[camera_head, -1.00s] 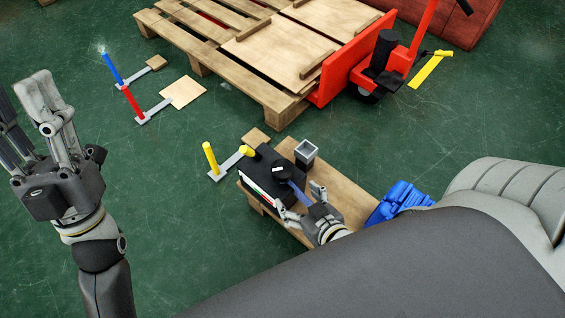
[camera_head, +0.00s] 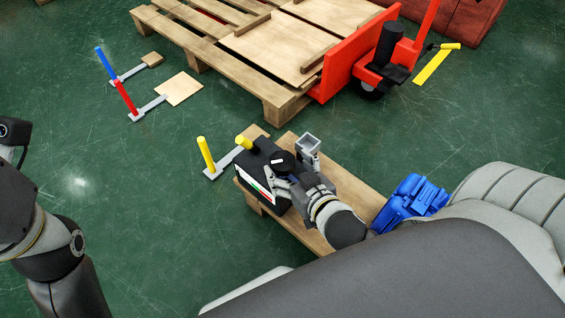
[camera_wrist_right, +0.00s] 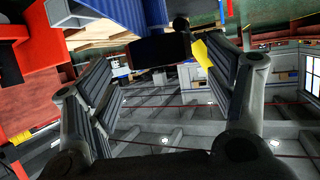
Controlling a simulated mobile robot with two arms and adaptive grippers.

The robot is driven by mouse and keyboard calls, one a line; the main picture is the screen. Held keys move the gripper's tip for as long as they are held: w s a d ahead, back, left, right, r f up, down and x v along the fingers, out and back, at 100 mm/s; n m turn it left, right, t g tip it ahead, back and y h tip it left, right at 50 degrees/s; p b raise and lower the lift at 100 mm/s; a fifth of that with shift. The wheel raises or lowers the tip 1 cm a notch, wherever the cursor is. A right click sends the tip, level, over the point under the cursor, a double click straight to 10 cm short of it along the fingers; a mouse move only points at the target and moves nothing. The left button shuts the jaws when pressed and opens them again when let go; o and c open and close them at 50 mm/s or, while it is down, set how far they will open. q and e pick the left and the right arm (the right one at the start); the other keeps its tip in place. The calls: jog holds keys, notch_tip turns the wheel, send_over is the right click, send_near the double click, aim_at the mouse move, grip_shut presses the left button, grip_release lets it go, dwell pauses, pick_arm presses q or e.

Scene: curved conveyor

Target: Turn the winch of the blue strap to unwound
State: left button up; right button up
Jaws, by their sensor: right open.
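A black box (camera_head: 255,187) with a white, red and green label stands on a low wooden stand. A round black knob (camera_head: 281,160) sits on its top. My right gripper (camera_head: 281,187) is at the box's right side, close below the knob; the wrist hides part of this area. In the right wrist view its fingers (camera_wrist_right: 163,95) are apart, with a ribbed blue part (camera_wrist_right: 140,14) and a dark block (camera_wrist_right: 158,50) beyond them. I cannot make out for certain which part is the blue strap's winch. My left arm shows at the left edge, its gripper outside the picture.
A square grey tube (camera_head: 308,144) stands behind my right wrist, and a blue object (camera_head: 412,203) lies right of the stand. A pallet (camera_head: 205,45) and red pallet truck (camera_head: 350,52) are behind.

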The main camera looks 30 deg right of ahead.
aim_at(284, 163)
jog(key=shift+b+x, duration=0.65)
jog(key=shift+x, duration=1.35)
jog(key=shift+c, duration=0.3)
jog(key=c, duration=1)
